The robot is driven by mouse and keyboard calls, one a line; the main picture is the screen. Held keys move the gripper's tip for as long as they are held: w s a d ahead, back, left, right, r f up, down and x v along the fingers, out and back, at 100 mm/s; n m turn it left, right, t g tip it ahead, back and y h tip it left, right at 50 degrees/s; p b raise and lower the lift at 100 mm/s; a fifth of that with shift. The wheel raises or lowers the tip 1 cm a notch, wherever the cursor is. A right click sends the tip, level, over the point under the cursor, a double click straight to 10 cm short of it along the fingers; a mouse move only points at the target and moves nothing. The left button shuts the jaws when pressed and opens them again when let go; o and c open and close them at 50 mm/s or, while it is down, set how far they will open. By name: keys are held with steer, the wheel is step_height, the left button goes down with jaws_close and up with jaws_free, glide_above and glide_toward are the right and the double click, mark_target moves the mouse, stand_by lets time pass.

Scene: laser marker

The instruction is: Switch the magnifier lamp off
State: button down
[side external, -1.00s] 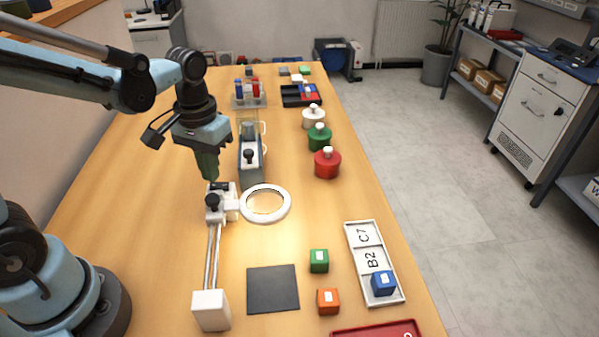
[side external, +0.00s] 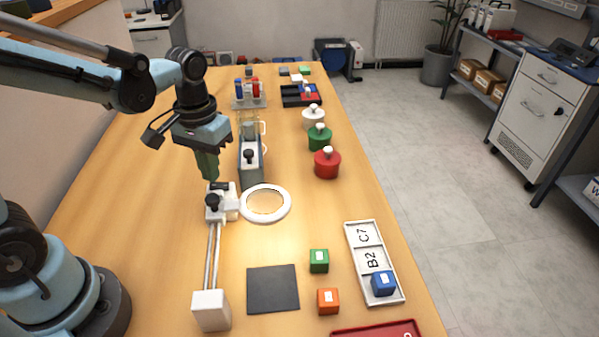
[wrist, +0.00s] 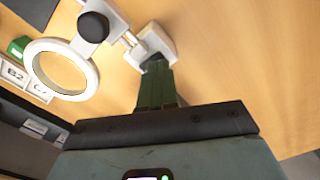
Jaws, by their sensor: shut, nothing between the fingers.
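The magnifier lamp has a white ring (side external: 282,214) around a clear lens, a thin metal arm and a white foot (side external: 211,311) on the bench. The ring also shows in the wrist view (wrist: 35,65). A white box (wrist: 152,42) beside the ring's joint carries a small dark switch (side external: 220,186). My gripper (side external: 209,177) is shut and empty, pointing down just above this box. In the wrist view its green fingertips (wrist: 155,68) overlap the dark switch and hide part of it.
A black knob (side external: 212,200) stands by the lamp joint. A grey device (side external: 250,160) is close behind. Red (side external: 327,165), green (side external: 319,139) and white bottles line the right. A dark mat (side external: 273,289), cubes and a labelled tray (side external: 352,238) lie in front. The bench left of the lamp is clear.

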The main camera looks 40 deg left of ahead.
steer(key=shift+f, duration=0.9)
stand_by(1.0)
steer(key=shift+r, duration=3.5)
steer(key=m+t, duration=0.1)
steer(key=t, duration=0.1)
steer(key=s+m+t, duration=0.1)
steer(key=t, duration=0.1)
steer(key=d+m+t, duration=0.1)
steer(key=t, duration=0.2)
steer(key=shift+s+f, duration=0.1)
steer(key=shift+s, duration=0.3)
